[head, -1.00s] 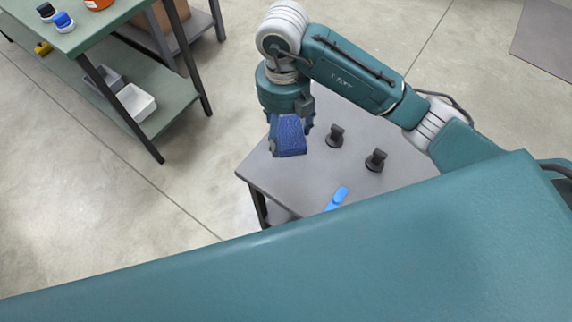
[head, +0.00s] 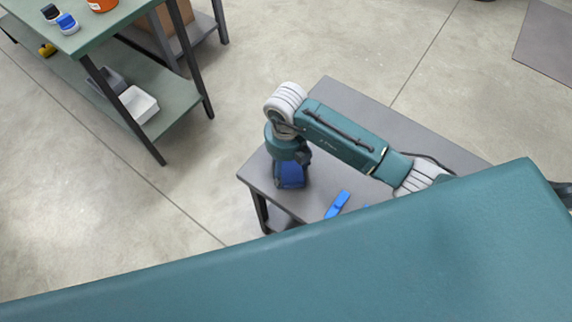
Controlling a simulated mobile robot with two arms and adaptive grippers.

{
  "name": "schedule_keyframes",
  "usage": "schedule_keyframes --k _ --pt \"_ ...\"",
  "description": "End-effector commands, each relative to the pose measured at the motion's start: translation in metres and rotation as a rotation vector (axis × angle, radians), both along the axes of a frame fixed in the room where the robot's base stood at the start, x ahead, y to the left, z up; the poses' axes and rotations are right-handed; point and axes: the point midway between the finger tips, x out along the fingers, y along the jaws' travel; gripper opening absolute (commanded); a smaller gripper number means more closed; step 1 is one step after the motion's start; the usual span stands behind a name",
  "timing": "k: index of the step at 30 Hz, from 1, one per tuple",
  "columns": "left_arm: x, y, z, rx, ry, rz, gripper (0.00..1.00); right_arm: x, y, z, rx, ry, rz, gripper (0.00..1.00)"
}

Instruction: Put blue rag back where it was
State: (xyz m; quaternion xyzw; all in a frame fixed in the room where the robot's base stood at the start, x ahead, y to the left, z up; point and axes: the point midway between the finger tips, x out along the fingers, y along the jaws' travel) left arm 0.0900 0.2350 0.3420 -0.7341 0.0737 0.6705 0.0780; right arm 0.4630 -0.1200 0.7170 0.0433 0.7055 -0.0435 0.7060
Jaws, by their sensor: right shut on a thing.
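The blue rag (head: 291,176) is a dark blue folded cloth held in my right gripper (head: 290,170). The gripper points down over the left part of the grey table (head: 335,90), near its left corner. The rag is low, close to the tabletop; whether it touches cannot be told from this angle. My right wrist and forearm hide part of the rag and much of the tabletop behind. My left gripper is not in view.
A bright blue object (head: 337,203) lies on the grey table near its front edge. Open concrete floor lies between.

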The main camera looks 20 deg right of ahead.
Motion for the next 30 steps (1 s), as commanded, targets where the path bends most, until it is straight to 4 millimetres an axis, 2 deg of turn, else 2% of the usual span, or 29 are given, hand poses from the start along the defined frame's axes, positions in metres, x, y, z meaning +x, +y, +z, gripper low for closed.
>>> schedule_keyframes --k 9,10,12,13,23,26,30 --pt "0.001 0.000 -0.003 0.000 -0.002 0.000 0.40 0.000 0.000 -0.004 0.000 0.000 0.000 0.51" --pt "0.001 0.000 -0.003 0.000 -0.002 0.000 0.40 0.000 0.000 -0.004 0.000 0.000 0.000 0.74" --pt "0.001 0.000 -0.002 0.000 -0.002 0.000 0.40 0.000 0.000 -0.003 0.000 0.001 0.000 0.88" --pt "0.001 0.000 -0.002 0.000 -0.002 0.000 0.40 0.000 0.000 -0.003 0.000 0.001 0.000 0.91" --pt "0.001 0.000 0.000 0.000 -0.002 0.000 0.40 0.000 0.000 0.000 0.001 0.000 0.000 0.91" --pt "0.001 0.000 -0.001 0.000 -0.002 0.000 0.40 0.001 0.000 0.008 0.001 -0.002 0.000 0.91" --pt "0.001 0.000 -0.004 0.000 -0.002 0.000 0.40 0.002 0.000 0.033 0.001 -0.005 0.002 0.91"
